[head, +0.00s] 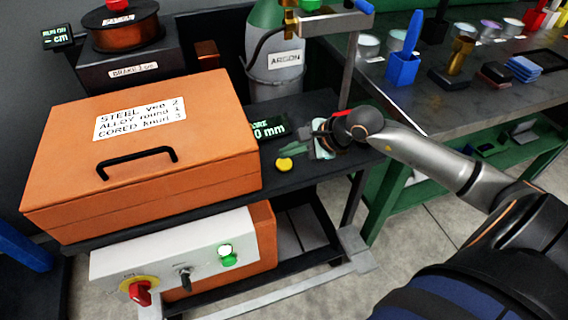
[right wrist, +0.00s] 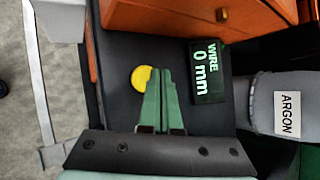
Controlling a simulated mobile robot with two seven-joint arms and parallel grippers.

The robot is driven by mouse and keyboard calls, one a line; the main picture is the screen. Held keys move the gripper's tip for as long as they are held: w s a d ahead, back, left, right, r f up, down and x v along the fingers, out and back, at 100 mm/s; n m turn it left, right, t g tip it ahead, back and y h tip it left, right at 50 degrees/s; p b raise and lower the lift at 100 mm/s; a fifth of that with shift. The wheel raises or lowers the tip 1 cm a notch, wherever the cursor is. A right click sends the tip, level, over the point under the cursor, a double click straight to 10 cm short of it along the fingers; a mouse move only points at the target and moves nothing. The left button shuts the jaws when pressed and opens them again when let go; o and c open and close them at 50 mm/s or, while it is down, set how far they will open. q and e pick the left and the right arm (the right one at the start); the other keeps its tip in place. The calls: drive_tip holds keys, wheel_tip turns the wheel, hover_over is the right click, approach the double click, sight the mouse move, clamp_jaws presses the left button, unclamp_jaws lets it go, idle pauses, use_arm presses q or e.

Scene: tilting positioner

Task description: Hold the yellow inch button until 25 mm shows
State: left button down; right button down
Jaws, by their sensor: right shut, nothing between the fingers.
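The round yellow button (head: 284,164) sits on the dark cart shelf, right of the orange box. It also shows in the right wrist view (right wrist: 141,78), partly covered by my green fingers. The wire display (right wrist: 209,70) reads 0 mm in green digits; in the head view the display (head: 268,130) is partly hidden by the box. My right gripper (head: 318,142) is shut and empty. In the right wrist view its fingertips (right wrist: 160,72) overlap the button's edge; I cannot tell whether they touch it. My left gripper is not in view.
The orange box (head: 190,130) with a black handle fills the shelf's left side. A grey argon cylinder (head: 277,85) stands behind. Below are a red knob (head: 140,292) and a lit green button (head: 228,258).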

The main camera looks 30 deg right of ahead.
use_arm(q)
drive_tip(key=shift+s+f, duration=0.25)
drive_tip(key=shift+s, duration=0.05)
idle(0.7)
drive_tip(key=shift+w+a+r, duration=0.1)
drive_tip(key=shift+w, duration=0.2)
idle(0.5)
use_arm(e)
drive_tip(key=shift+f+b, duration=0.45)
drive_tip(key=shift+b, duration=0.15)
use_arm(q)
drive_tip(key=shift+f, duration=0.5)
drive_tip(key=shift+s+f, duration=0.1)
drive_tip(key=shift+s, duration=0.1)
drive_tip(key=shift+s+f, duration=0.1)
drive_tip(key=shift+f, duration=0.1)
use_arm(e)
drive_tip(key=shift+f, duration=0.1)
